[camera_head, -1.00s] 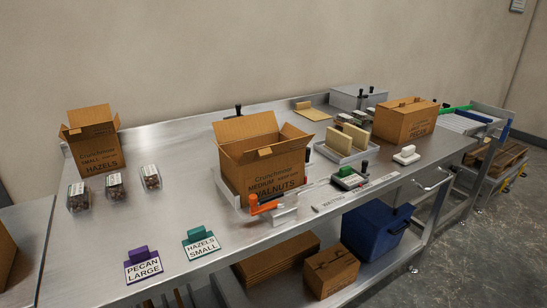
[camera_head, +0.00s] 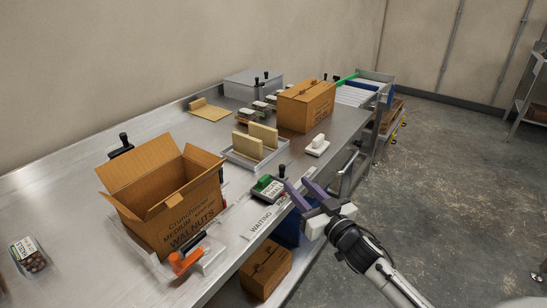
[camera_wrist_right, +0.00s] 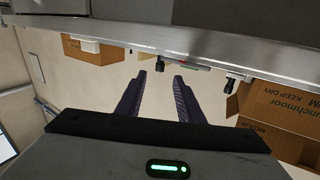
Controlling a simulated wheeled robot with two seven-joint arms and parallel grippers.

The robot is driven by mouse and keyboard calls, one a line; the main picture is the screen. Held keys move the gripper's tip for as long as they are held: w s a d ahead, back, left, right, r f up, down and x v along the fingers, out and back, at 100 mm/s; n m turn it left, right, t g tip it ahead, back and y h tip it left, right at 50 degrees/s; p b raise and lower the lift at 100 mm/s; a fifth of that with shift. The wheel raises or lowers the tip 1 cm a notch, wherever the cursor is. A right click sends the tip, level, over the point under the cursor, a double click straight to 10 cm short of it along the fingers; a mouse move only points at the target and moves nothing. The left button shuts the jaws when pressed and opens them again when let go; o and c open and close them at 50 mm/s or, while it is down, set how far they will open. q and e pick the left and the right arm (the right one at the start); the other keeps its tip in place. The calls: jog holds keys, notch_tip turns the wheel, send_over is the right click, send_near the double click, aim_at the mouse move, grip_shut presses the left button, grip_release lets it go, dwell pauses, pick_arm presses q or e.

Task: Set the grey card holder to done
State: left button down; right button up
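A long pale grey strip marked WAITING (camera_head: 262,222) lies along the table's front edge in the head view. I take it for the grey card holder. Its right part is partly hidden behind my right gripper, so I cannot read the rest of it. My right gripper (camera_head: 298,183) is at the front edge, close to the strip's right end; whether it touches is not clear. In the right wrist view its two dark fingers (camera_wrist_right: 160,76) are spread apart with nothing between them. My left gripper is not in view.
A white-handled block (camera_head: 318,146) and a closed carton (camera_head: 306,108) are further back. Open floor lies right.

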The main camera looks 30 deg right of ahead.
aim_at(284, 170)
jog(key=w, duration=1)
jog(key=shift+d, duration=0.35)
grip_shut()
